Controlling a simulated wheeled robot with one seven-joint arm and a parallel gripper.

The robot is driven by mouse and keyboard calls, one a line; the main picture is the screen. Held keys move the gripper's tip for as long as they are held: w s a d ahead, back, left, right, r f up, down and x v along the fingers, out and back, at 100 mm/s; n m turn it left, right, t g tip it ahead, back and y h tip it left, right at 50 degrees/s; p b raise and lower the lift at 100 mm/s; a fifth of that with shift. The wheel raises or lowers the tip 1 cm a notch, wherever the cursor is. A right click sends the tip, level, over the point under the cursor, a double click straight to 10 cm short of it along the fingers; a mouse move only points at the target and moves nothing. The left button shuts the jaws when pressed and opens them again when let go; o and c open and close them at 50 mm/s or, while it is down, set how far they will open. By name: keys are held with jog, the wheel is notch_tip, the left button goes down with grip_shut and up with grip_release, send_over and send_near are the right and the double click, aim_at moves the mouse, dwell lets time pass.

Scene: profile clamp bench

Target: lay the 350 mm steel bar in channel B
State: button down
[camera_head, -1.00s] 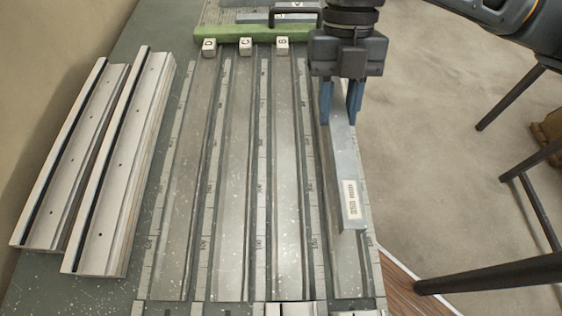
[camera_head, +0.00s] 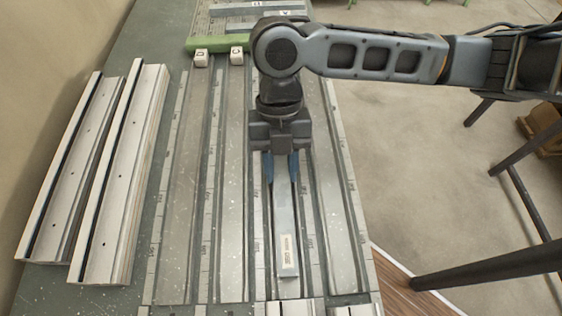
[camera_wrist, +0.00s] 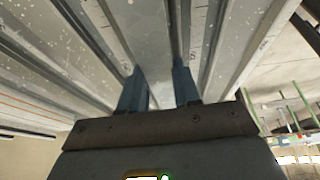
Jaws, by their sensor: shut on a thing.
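The steel bar (camera_head: 285,225) is a flat grey strip with a white label near its front end. My gripper (camera_head: 281,180) is shut on its back part, with a blue finger on each side. The bar lies lengthwise over channel B (camera_head: 290,291), the third channel from the left, roughly parallel to it. I cannot tell whether it touches the channel floor or hangs just above. My arm hides the B tag and the channel's back part. In the wrist view, the fingers (camera_wrist: 159,75) stand either side of a pale strip (camera_wrist: 150,45), apparently the bar.
Channels D (camera_head: 180,220) and C (camera_head: 232,220) lie empty to the left, and a bare channel (camera_head: 341,220) lies to the right. Ruler strips run between channels. Two pale aluminium profiles (camera_head: 65,170) (camera_head: 120,170) rest at the left. A green block (camera_head: 206,44) lies behind the tags.

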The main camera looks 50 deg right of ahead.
jog(key=shift+s+f+b, duration=0.1)
jog(key=shift+f+b, duration=0.6)
jog(key=shift+b, duration=0.05)
jog(key=c, duration=0.8)
grip_release()
jog(key=shift+f, duration=0.15)
jog(key=shift+r+p, duration=0.75)
jog(key=shift+r, duration=0.05)
jog(key=b+v, duration=0.1)
jog(key=v, duration=1.1)
